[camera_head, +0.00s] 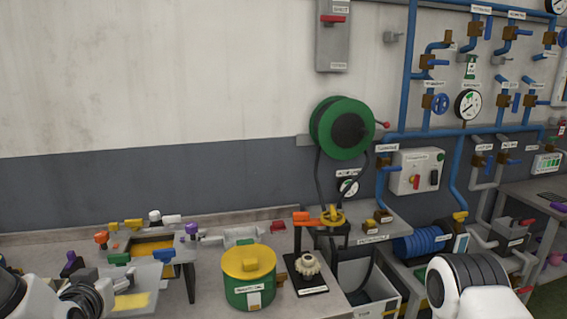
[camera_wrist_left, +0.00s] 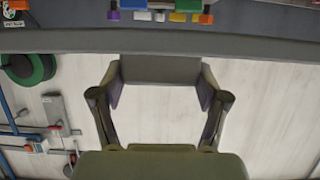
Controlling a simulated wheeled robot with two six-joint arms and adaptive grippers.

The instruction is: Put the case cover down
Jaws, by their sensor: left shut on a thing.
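The case cover appears to be a grey flat panel (camera_head: 142,276) at the lower left of the head view. The gripper is shut on this panel. The head view does not show clearly whether the panel touches the bench. My right arm shows at the lower right, but its gripper is out of frame.
The bench (camera_head: 205,291) holds a green pot with a yellow lid (camera_head: 249,264), a pale gear on a black plate (camera_head: 308,265), and several small coloured parts behind the panel. A green reel (camera_head: 342,128) hangs on the wall. A grey bin (camera_head: 382,311) stands right of the bench.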

